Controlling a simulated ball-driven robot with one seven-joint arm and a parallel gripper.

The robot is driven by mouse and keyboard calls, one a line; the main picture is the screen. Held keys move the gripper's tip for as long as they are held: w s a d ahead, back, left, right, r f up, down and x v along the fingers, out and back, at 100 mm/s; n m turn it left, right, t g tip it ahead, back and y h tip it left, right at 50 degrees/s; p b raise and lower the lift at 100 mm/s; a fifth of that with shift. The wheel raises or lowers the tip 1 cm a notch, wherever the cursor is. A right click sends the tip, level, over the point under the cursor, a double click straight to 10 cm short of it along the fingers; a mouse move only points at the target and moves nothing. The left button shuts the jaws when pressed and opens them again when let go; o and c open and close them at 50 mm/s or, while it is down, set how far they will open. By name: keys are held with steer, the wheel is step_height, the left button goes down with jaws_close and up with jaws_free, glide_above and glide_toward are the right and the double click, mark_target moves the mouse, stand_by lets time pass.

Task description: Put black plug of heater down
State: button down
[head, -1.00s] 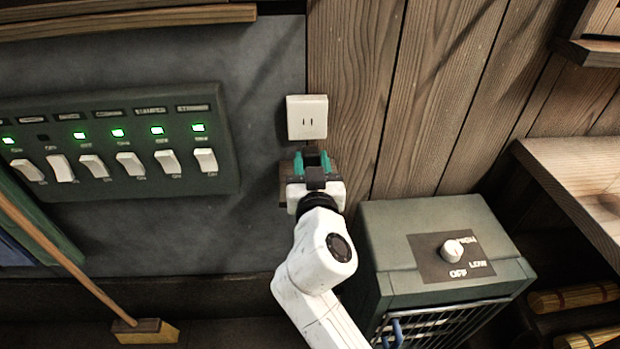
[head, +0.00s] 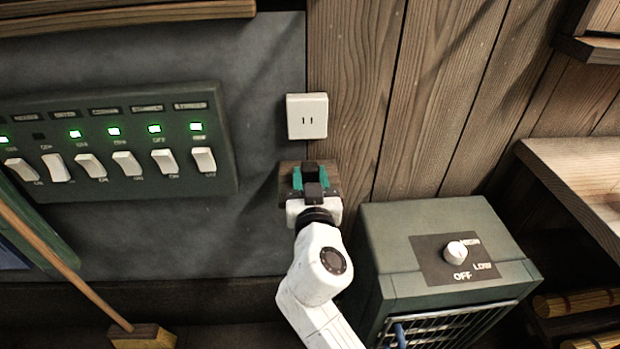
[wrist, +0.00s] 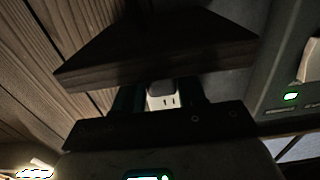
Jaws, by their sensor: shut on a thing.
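My gripper (head: 311,178), with teal fingers, is shut on the black plug (head: 310,169), at a small wooden shelf (head: 288,171) on the wall. In the wrist view the dark plug (wrist: 162,87) shows between the fingers, in front of the white socket. The wooden shelf (wrist: 160,45) fills the upper part of that view. I cannot tell whether the plug touches the shelf. The heater (head: 390,240) is a grey-green box at the lower right, with a white knob (head: 455,250). The plug's cord is not visible.
A white wall socket (head: 307,116) is above my gripper, with its slots empty. A switch panel (head: 120,195) with several lit green lamps is at the left. A wooden bench (head: 575,165) is at the right, and a broom (head: 143,336) at the lower left.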

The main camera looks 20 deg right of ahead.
steer(key=shift+f+b, duration=0.3)
steer(key=shift+b, duration=0.1)
steer(key=c, duration=0.7)
jaws_free()
steer(key=shift+o, duration=0.2)
steer(key=shift+r+p, duration=0.8)
steer(key=shift+p, duration=0.3)
steer(key=b+v, duration=0.1)
steer(key=v, duration=1.1)
steer(key=shift+b, duration=0.4)
steer(key=shift+f, duration=0.15)
